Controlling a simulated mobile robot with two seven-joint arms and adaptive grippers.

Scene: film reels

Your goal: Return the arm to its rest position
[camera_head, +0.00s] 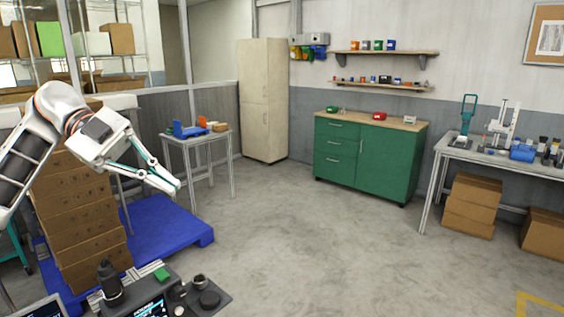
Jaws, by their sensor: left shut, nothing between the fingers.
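My left arm comes in from the left edge, raised in the air. My left gripper (176,186) is shut and empty, pointing to the right and slightly down. It shows in front of the stacked boxes and the blue pallet and touches nothing that I can make out. My right gripper is not in view. No film reel is clearly seen.
Stacked cardboard boxes (88,217) stand on a blue pallet (172,232) at left. A small table (200,139), a tall cabinet (263,97), a green cabinet (365,160) and a workbench (470,152) line the room. The middle floor (300,235) is clear.

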